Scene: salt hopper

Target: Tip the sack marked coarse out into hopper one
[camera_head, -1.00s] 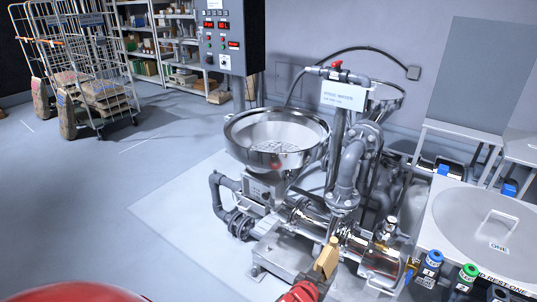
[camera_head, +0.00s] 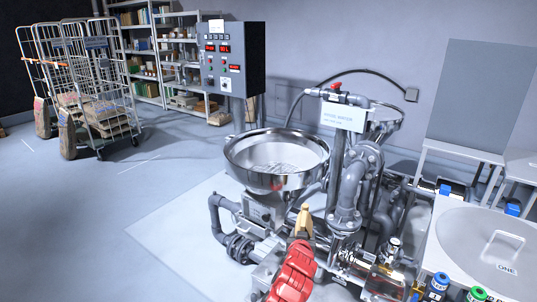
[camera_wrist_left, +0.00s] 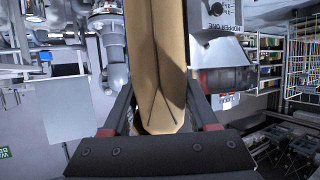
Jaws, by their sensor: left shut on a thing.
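The steel bowl of a hopper (camera_head: 247,158) stands open in the middle of the head view. In the left wrist view an upside-down "HOPPER ONE" sign (camera_wrist_left: 222,26) shows at the top. My left gripper (camera_wrist_left: 165,108) is shut on a tan paper sack (camera_wrist_left: 156,60), which runs out past the fingers. In the head view a small tan part of the sack (camera_head: 304,222) shows beyond my red arm, in front of and below the bowl's near right rim. No marking on the sack can be read. My right gripper is not in view.
Pipes and a valve with a white sign (camera_head: 343,116) stand right of the bowl. A control box (camera_head: 232,55) is behind it. A wire trolley (camera_head: 110,75) with sacks stands back left. A bench with a round lid (camera_head: 485,235) and bottles is at the right. Left floor is open.

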